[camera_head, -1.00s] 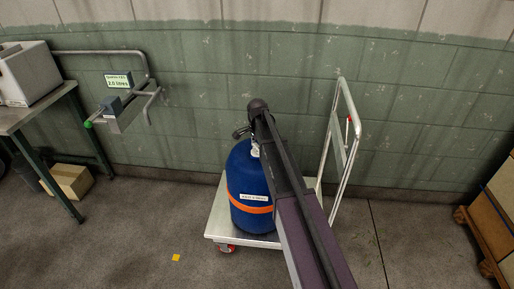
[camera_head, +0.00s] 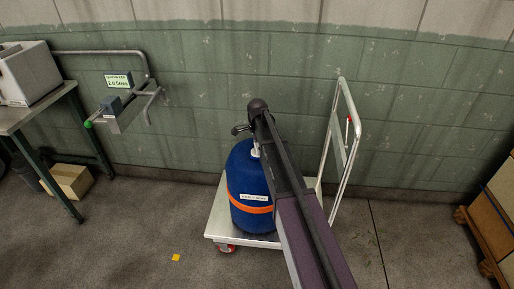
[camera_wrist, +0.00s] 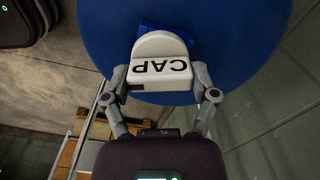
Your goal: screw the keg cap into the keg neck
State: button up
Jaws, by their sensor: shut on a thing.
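The blue keg (camera_head: 247,190) with an orange band stands upright on a trolley. In the wrist view the blue top of the keg (camera_wrist: 240,30) fills the upper part. The white keg cap (camera_wrist: 161,50), marked "CAP", sits between the two grey fingers of my gripper (camera_wrist: 160,84), which is shut on it. In the head view my gripper is over the keg top, and a small white part (camera_head: 255,151) shows beside my arm. The keg neck is hidden beneath the cap, so I cannot tell how far the cap is seated.
The trolley (camera_head: 216,228) has an upright handle frame (camera_head: 347,130) to the right of the keg. A wall bracket (camera_head: 122,117) with a sign and a table (camera_head: 30,112) stand at the left. Wooden crates (camera_head: 492,228) stand at the right.

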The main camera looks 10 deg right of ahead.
jog(key=shift+a+m, duration=0.15)
jog(key=shift+m, duration=1.15)
jog(key=o, duration=1.1)
jog(key=shift+o, duration=0.2)
jog(key=shift+r+p, duration=3.5)
jog(key=shift+p, duration=0.05)
